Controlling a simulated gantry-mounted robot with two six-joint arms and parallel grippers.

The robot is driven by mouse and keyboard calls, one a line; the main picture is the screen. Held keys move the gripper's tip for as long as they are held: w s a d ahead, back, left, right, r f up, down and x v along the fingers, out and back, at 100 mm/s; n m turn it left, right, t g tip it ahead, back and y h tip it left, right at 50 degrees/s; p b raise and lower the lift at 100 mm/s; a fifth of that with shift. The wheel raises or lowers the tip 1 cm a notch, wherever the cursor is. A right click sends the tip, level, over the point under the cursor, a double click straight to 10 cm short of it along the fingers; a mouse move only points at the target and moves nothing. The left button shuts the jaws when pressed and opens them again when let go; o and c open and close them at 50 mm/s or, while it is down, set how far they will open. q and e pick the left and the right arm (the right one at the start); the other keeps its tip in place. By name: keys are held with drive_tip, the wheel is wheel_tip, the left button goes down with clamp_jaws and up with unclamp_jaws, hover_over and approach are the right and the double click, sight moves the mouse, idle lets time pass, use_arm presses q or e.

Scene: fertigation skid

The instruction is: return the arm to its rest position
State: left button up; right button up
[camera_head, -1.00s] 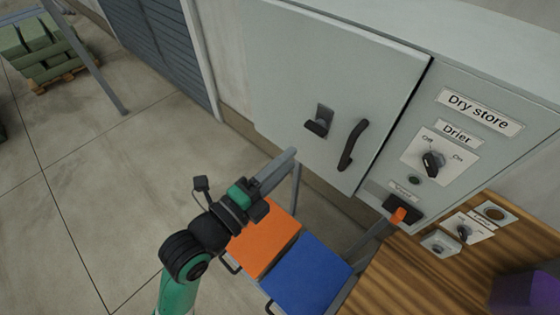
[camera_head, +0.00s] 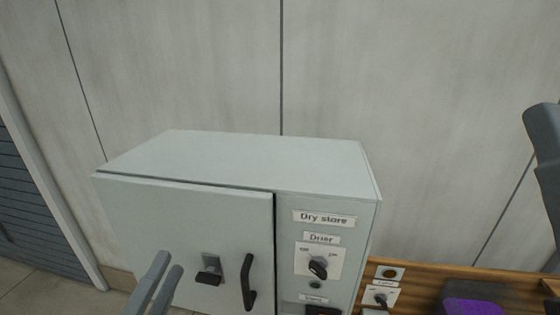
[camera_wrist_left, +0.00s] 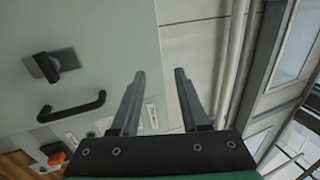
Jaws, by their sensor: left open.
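My left gripper (camera_head: 171,261) shows at the bottom left in the head view as two grey fingers pointing up, in front of the cabinet door. In the left wrist view the gripper (camera_wrist_left: 160,72) is open, with nothing between its fingers. The grey-green dry store cabinet (camera_head: 190,215) has a shut door with a black latch (camera_head: 209,270) and a black handle (camera_head: 249,284). Both also show at the left of the wrist view, apart from the fingers. A grey part at the right edge of the head view may belong to my right arm; its jaws cannot be made out.
The drier knob (camera_head: 318,267) is on the cabinet's right panel. A wooden bench (camera_head: 430,275) with a purple object (camera_head: 473,306) lies to the right. A pale wall (camera_head: 330,70) stands behind, with free room above the cabinet.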

use_arm(q)
drive_tip(key=s+a+r+n+t+y, duration=0.1)
drive_tip(key=s+r+n+t, duration=0.2)
drive_tip(key=r+n, duration=0.6)
drive_tip(key=s+a+r+n+t+p, duration=0.1)
drive_tip(key=s+r+n+t, duration=0.2)
drive_tip(key=r+n, duration=0.7)
wheel_tip(320, 180, up, 5)
drive_tip(key=shift+s+n+y, duration=0.15)
drive_tip(key=shift+n+y, duration=0.15)
drive_tip(key=shift+y, duration=0.1)
drive_tip(key=shift+o, duration=0.4)
drive_tip(key=shift+d, duration=0.1)
